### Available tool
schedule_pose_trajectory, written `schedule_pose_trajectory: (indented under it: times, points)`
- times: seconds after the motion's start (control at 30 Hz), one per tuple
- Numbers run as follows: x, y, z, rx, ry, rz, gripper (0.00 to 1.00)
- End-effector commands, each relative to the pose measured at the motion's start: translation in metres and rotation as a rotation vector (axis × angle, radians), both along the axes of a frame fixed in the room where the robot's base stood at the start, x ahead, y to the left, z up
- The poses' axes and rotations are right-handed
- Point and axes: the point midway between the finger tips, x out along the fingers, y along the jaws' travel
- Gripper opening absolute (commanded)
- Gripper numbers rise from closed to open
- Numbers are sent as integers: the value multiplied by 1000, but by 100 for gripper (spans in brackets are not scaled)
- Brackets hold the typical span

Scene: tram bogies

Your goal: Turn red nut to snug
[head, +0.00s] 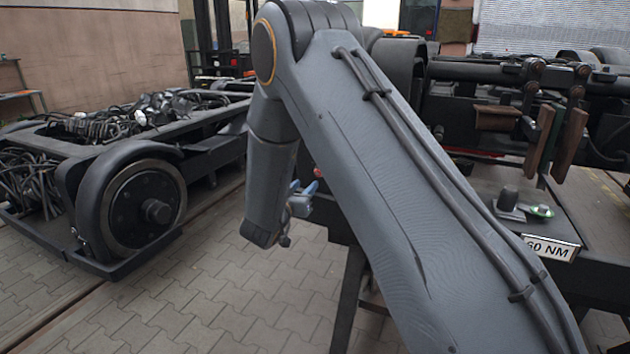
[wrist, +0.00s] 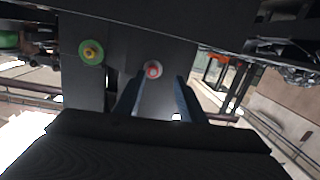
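The red nut (wrist: 153,70) sits on a pale round washer on a dark panel in the wrist view. In the head view a small red spot (head: 318,172) shows beside my arm, partly hidden by it. My gripper (wrist: 158,88) is open and empty, its two blue-grey fingers apart with the nut between and beyond their tips. They do not appear to touch it. In the head view my gripper (head: 304,190) shows small below the arm's bend, just left of and below the red spot.
A green ring with a yellow centre (wrist: 91,52) is left of the red nut on the same structure. A bench at right bears a grey knob (head: 508,196), a green disc (head: 541,211) and a "60 NM" sign (head: 550,248). A wheeled bogie (head: 140,205) stands left; paving between is clear.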

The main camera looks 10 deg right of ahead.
Motion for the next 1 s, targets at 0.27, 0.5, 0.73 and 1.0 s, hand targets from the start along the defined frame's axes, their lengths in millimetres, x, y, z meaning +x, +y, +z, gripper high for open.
schedule_pose_trajectory:
  times: [0.27,0.5,0.73,1.0]
  points:
    - [2,-8,0,-69,-64,-79,37]
    - [31,-30,1,-68,-62,-80,37]
    - [53,-45,1,-67,-63,-77,37]
    - [59,-49,0,-68,-62,-76,37]
